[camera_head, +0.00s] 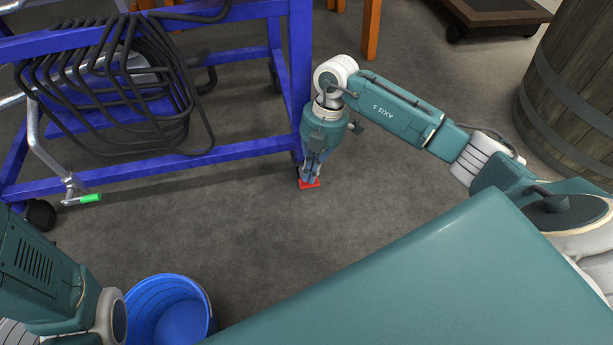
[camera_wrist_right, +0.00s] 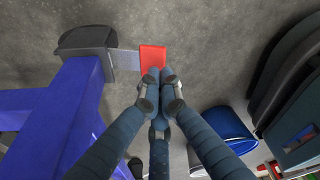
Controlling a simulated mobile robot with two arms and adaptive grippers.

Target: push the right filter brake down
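The right filter brake is a small red pedal (camera_head: 312,184) at the floor end of the blue frame's right leg. In the right wrist view the red pedal (camera_wrist_right: 153,57) sits on a grey plate that runs to a dark caster (camera_wrist_right: 88,40). My right gripper (camera_head: 308,178) points down at the pedal. Its fingertips (camera_wrist_right: 160,76) are together with nothing between them, at the pedal's near edge; I cannot tell whether they touch it. The fingers cover part of the pedal in the head view. Of my left arm only links show; its gripper is out of view.
The blue frame (camera_head: 300,60) carries a coiled black hose (camera_head: 110,95). A green-ended lever (camera_head: 90,198) is at its left. A blue bucket (camera_head: 170,308) stands at the bottom, a wooden barrel (camera_head: 572,95) at the right. The floor between is clear.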

